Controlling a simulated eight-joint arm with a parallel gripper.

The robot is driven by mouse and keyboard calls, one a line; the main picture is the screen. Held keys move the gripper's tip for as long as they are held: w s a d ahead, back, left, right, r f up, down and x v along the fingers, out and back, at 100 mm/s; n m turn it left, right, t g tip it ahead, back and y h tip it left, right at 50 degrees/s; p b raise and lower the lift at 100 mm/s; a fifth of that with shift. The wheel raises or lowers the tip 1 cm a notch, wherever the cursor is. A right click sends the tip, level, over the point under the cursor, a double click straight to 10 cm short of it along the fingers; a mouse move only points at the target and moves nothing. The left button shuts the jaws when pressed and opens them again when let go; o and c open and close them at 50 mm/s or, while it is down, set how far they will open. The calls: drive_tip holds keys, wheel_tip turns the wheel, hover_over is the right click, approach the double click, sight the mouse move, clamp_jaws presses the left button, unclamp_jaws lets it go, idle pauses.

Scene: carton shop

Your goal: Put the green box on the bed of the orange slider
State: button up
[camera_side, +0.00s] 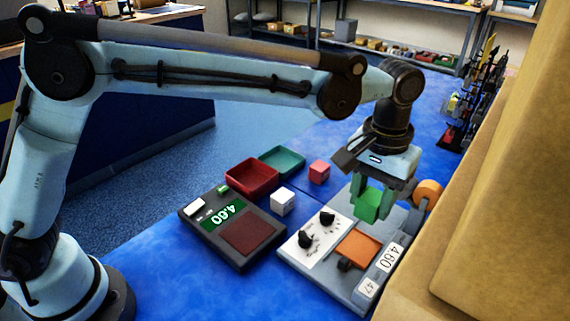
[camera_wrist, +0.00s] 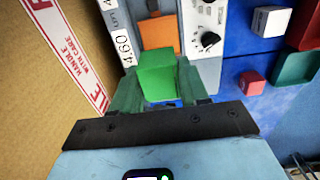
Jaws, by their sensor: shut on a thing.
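My gripper (camera_side: 375,192) is shut on the green box (camera_side: 369,205) and holds it over the far part of the grey device. The orange slider bed (camera_side: 358,247) lies on the device's panel, nearer the camera than the box. A dark knob sits at the bed's near edge. In the wrist view the green box (camera_wrist: 156,74) is between the finger tips (camera_wrist: 157,86), and the orange bed (camera_wrist: 158,34) shows just beyond it. The box hides part of the bed there. I cannot tell the exact height of the box above the device.
The device has a white panel with two black dials (camera_side: 315,229) and an orange disc (camera_side: 428,193) at its far end. A scale (camera_side: 233,228) reading 4.60, a white cube (camera_side: 282,201), a red cube (camera_side: 319,171), a red tray (camera_side: 253,190) and a green tray (camera_side: 297,161) stand left. A large carton (camera_side: 505,190) rises close on the right.

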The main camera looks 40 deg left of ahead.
sight(359, 247)
wheel_tip(359, 247, down, 9)
drive_tip(key=shift+f, duration=0.1)
idle(0.4)
drive_tip(key=shift+f, duration=0.1)
drive_tip(key=o, duration=0.9)
drive_tip(key=shift+c, duration=0.2)
